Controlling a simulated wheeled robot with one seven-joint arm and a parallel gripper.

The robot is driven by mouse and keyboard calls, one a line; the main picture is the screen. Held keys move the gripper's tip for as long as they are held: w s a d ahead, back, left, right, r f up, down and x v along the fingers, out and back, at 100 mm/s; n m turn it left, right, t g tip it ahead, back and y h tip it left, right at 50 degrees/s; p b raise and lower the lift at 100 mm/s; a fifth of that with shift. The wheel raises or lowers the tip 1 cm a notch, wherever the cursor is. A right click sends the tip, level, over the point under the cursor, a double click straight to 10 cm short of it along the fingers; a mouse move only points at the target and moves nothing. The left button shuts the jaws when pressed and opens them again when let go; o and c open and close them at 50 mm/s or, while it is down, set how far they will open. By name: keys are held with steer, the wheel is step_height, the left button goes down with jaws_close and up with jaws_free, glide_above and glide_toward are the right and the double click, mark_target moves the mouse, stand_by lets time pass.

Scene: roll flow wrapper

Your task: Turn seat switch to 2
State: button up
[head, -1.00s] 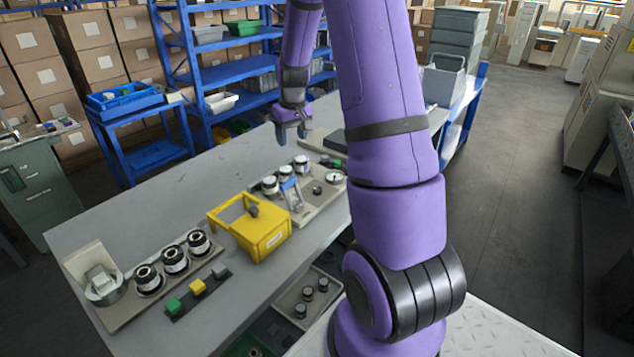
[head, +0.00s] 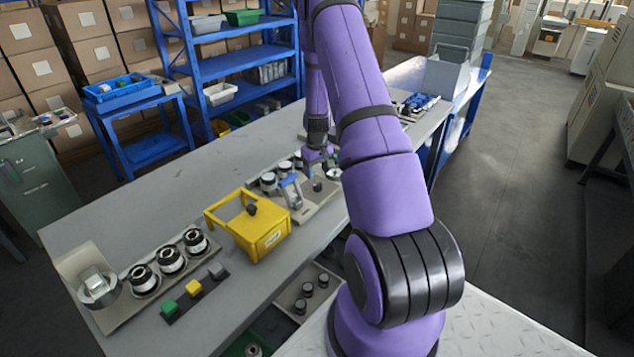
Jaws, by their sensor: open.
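A beige fixture plate (head: 322,203) lies on the grey workbench (head: 160,190), with several black-and-white cylinders (head: 268,181) along its back edge. A blue-and-grey part (head: 291,193) stands at its front left. A small dark knob (head: 317,186) sits on the plate, and a white round dial (head: 334,174) is partly hidden by my arm. Which of these is the seat switch, and any numbers on it, are too small to tell. My gripper (head: 318,168) is open, pointing down just above the plate near the knob. Contact cannot be told.
Farther left is another plate with several black-ringed cylinders (head: 171,261), and green, yellow and grey blocks (head: 193,288) lie in front. A tray with dark knobs (head: 285,298) sits below the bench edge.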

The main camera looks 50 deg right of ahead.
mark_target(318, 186)
steer(key=shift+f, duration=2.6)
steer(key=shift+c, duration=0.4)
steer(key=c, duration=0.9)
steer(key=shift+o, duration=0.2)
steer(key=shift+m, duration=0.3)
steer(key=m, duration=0.5)
steer(key=shift+d+m, duration=0.1)
steer(key=shift+m, duration=0.6)
steer(key=o, duration=0.9)
